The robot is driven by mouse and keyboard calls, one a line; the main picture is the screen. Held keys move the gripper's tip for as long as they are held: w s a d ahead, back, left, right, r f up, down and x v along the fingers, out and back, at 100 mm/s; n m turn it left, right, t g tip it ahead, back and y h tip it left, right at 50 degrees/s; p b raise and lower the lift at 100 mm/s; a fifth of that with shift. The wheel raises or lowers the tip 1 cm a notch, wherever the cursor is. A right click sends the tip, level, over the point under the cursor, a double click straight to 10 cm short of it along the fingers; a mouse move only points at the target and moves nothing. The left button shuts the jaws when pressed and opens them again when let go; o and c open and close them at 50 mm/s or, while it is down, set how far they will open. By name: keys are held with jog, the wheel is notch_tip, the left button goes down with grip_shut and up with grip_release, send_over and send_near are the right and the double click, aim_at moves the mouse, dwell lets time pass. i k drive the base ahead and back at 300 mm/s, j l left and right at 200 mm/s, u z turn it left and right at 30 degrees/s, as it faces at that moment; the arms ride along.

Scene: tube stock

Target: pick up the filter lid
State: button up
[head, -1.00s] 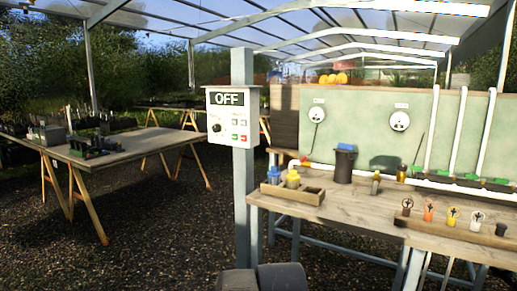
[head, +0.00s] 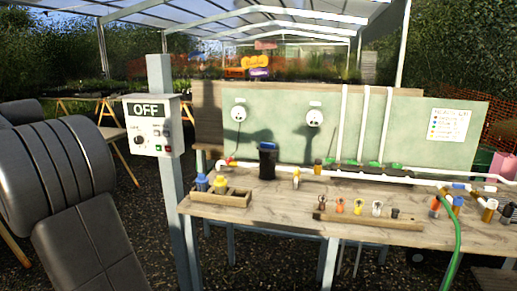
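A dark upright canister (head: 268,163) stands at the back left of the wooden bench. A flat cap (head: 268,146) sits on top of it; it looks like the filter lid, but it is small and I cannot be sure. My gripper is out of view; only large grey links of my arm show at the left, well apart from the bench.
The bench (head: 290,212) holds a wooden box (head: 222,197) with blue and yellow parts, and a wooden rack (head: 368,220) of small fittings. White pipes run along the back. A post with an OFF control box (head: 148,125) stands left of the bench. A green hose (head: 455,240) hangs at the right.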

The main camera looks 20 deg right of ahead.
aim_at(266, 148)
jog(key=i+z, duration=0.15)
jog(key=z, duration=0.25)
jog(key=i+z, duration=0.1)
jog(key=z, duration=0.3)
jog(key=i+z, duration=0.15)
jog(key=z, duration=0.25)
jog(key=i+j+z, duration=0.1)
jog(key=z, duration=0.3)
jog(key=i+j+z, duration=0.15)
jog(key=i+j, duration=0.15)
jog(key=i+j+z, duration=0.1)
jog(key=i+j, duration=0.2)
jog(key=i+j+z, duration=0.15)
jog(key=j, duration=0.35)
jog(key=i+j+z, duration=0.1)
jog(key=i+j, duration=0.25)
jog(key=j, duration=0.1)
